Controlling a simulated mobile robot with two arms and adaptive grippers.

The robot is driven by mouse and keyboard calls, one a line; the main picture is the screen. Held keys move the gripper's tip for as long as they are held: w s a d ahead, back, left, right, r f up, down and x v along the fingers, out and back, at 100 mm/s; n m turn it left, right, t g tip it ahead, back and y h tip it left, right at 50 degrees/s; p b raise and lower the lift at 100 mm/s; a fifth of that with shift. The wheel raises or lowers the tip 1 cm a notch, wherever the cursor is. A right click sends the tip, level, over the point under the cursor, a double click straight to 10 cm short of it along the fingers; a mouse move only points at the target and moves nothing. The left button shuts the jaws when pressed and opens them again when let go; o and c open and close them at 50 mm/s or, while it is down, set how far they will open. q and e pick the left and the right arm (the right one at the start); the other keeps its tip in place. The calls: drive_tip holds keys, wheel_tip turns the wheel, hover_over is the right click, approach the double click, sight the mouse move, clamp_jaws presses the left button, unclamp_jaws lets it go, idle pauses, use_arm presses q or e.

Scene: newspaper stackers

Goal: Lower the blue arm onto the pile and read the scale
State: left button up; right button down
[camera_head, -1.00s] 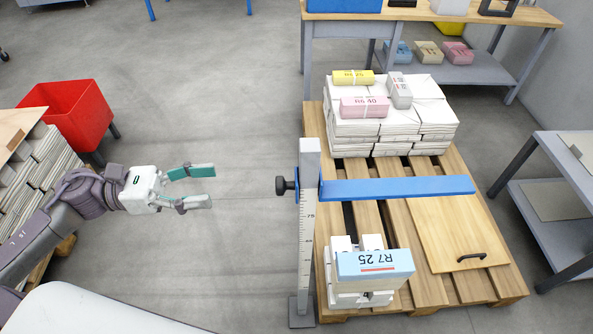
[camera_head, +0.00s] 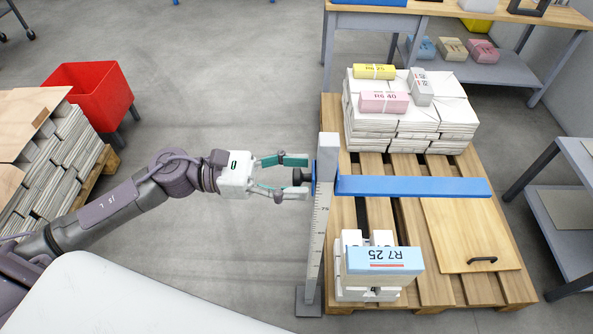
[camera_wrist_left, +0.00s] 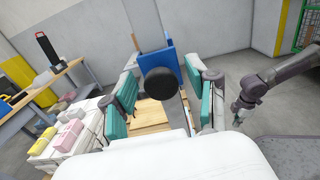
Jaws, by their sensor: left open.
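The blue arm (camera_head: 415,187) juts right from a grey post (camera_head: 325,200) with a printed scale, level above the pallet. A black knob (camera_head: 302,177) sticks out left of the post; it shows round and dark in the left wrist view (camera_wrist_left: 160,83). My left gripper (camera_head: 284,177) is open, its teal-padded fingers on either side of the knob's near end; contact cannot be told. The white pile (camera_head: 395,125) with yellow, pink and grey labelled bundles stands behind the arm. A right gripper (camera_wrist_left: 238,112) shows small in the wrist view; its jaws are unclear.
A smaller stack topped by a blue bundle (camera_head: 385,260) sits at the pallet's front. A board with a handle (camera_head: 465,230) lies on the pallet (camera_head: 505,295). A red bin (camera_head: 90,95) and newspaper stacks (camera_head: 50,155) stand left. Open floor lies between.

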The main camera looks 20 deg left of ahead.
use_arm(q)
drive_tip(key=shift+d, duration=0.15)
clamp_jaws()
idle(0.4)
